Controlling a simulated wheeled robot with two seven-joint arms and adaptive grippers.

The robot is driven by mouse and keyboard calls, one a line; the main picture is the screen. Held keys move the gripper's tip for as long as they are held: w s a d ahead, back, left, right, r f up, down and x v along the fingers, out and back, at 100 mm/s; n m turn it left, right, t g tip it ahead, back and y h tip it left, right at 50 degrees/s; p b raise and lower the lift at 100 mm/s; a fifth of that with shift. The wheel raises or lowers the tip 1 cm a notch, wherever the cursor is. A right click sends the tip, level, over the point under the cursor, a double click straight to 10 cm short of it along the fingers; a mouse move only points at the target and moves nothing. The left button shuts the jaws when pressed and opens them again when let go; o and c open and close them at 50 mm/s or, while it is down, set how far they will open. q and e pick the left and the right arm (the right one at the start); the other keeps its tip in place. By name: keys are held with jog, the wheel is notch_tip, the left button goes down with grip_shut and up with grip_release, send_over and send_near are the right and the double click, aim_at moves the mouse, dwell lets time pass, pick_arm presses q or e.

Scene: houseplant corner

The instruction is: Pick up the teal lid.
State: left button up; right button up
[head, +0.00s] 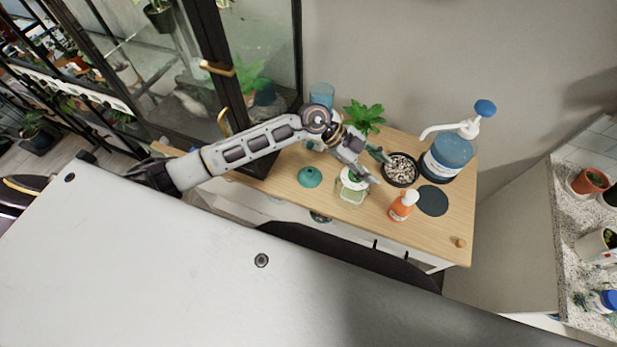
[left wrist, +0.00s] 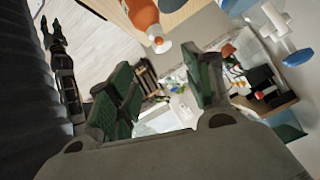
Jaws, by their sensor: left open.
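The teal lid (head: 310,176) is a small round dome with a knob. It lies on the wooden tabletop in the head view, left of the pale green jar (head: 351,192). My left gripper (head: 375,168) is open above the jar, to the right of the lid and apart from it. In the left wrist view my left gripper's fingers (left wrist: 165,85) are spread with nothing between them. I do not see the lid there. What appears to be my right gripper (left wrist: 55,32) shows small at the left of that view; its opening is unclear.
Right of my gripper stand a bowl of pebbles (head: 400,170), an orange bottle (head: 403,205), a dark round mat (head: 432,201) and a blue pump bottle (head: 447,158). A plant (head: 364,116) and a blue glass (head: 322,94) stand behind. Tabletop left of the lid is clear.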

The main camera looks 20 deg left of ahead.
pick_arm(q)
jog(key=w+a+f+n+y, duration=0.1)
jog(key=a+f+y, duration=0.45)
jog(key=a, duration=0.35)
jog(key=n+y, duration=0.2)
jog(key=y, duration=0.3)
send_over(308, 172)
jog(key=shift+w+r, duration=0.1)
jog(key=shift+r, duration=0.15)
jog(key=shift+f, duration=0.1)
jog(key=shift+d+f+b, duration=0.1)
jog(key=shift+f+b, duration=2.05)
jog(key=shift+f, duration=2.1)
jog(key=shift+f+b, duration=1.9)
jog(key=shift+f, duration=0.65)
